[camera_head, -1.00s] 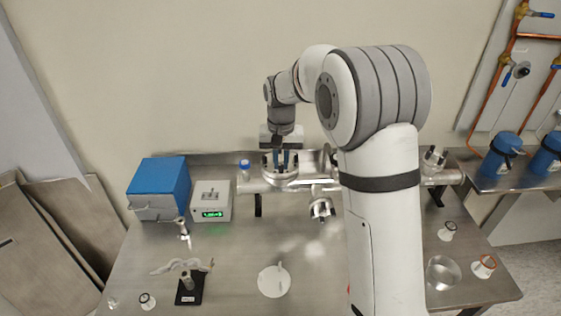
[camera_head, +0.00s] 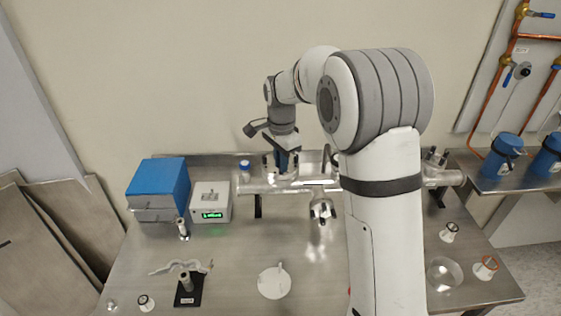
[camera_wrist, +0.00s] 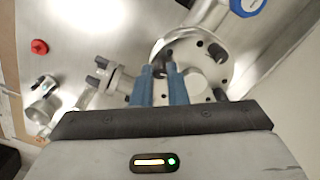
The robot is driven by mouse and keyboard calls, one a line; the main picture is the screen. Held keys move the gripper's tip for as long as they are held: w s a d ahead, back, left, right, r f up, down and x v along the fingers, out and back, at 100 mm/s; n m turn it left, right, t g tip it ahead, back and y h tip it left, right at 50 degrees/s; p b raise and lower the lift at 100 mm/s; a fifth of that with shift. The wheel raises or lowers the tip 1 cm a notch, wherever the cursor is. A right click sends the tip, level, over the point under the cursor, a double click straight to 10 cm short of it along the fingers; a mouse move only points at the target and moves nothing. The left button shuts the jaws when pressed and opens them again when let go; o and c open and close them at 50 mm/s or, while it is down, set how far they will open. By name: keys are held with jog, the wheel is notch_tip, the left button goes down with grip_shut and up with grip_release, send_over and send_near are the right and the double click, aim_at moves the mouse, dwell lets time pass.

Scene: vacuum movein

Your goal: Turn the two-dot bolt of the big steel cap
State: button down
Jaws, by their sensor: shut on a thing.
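The big steel cap (camera_wrist: 202,88) is a round flange with holes and bolts around its rim. It sits on the horizontal steel pipe (camera_head: 255,187) at the back of the bench, under my gripper (camera_head: 283,162). My gripper's two blue fingers (camera_wrist: 160,80) reach down onto the cap's rim and are shut on a bolt there. The held bolt is mostly hidden between the fingers, and its dot marks cannot be made out. Other dark bolts or holes show on the cap's face.
A blue box (camera_head: 158,190) and a grey controller with a green display (camera_head: 211,203) stand left of the pipe. A steel side port (camera_head: 322,209) hangs in front. A white disc (camera_head: 274,282) lies on the bench. The front middle is mostly clear.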

jog(key=shift+r+m, duration=0.1)
jog(key=shift+m, duration=1.1)
jog(key=c, duration=1.7)
grip_release()
notch_tip(320, 180, up, 8)
jog(key=shift+f+b, duration=0.1)
jog(key=shift+b, duration=0.3)
